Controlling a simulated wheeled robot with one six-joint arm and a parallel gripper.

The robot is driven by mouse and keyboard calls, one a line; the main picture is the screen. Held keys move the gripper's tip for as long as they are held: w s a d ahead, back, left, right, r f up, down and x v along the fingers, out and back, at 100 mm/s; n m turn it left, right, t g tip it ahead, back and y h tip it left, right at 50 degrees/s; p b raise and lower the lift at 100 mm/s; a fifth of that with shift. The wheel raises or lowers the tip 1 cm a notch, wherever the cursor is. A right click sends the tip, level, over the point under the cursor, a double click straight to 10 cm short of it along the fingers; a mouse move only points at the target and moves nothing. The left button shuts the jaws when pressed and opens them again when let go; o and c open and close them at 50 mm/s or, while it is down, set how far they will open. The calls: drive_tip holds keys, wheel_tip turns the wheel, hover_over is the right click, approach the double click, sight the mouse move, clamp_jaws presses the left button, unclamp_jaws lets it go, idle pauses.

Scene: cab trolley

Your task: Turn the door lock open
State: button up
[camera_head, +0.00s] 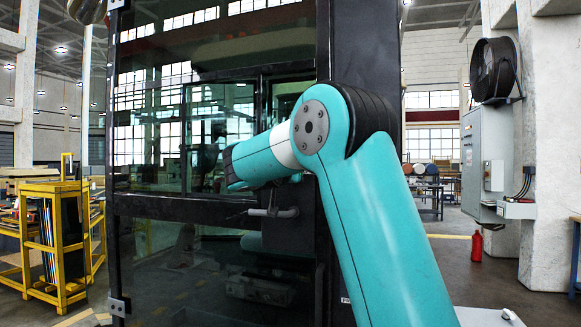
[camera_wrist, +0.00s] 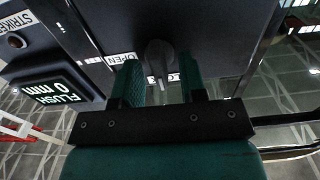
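The door lock is a grey turn lever (camera_wrist: 158,58) on a dark panel in the wrist view. Its round hub is at the top and its narrow arm points down in the picture, between my fingers. An OPEN label (camera_wrist: 122,58) is left of the hub; a second label (camera_wrist: 174,77) below right is partly covered by a finger. My gripper (camera_wrist: 160,74) is open, with its teal fingers on either side of the lever and a visible gap. Whether a finger touches it I cannot tell. In the head view the lock is hidden behind my arm; the dark-framed glass cab door (camera_head: 160,207) shows.
A grey door handle (camera_head: 272,212) sticks out below my forearm. A display (camera_wrist: 57,90) reading FLUSH 0 mm and a STRIKE label (camera_wrist: 14,20) are left of the lock. A yellow rack (camera_head: 62,240) stands left; a red extinguisher (camera_head: 477,246) and open floor lie right.

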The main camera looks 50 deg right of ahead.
drive_tip(key=shift+w+d, duration=0.1)
clamp_jaws()
drive_tip(key=shift+f+m+b, duration=0.25)
drive_tip(key=shift+m+b, duration=0.15)
drive_tip(key=shift+b, duration=0.5)
drive_tip(key=shift+f+m+b, duration=0.15)
drive_tip(key=shift+m+b, duration=0.45)
drive_tip(key=shift+b, duration=0.65)
drive_tip(key=m+b, duration=0.3)
drive_tip(key=b, duration=0.2)
drive_tip(key=m+b, duration=0.6)
drive_tip(key=shift+s+m, duration=0.2)
drive_tip(key=shift+m, duration=0.2)
drive_tip(key=m+b, duration=0.3)
drive_tip(key=m, duration=0.2)
drive_tip(key=shift+d+m+b, duration=0.1)
drive_tip(key=shift+m+b, duration=0.25)
drive_tip(key=shift+m, duration=0.35)
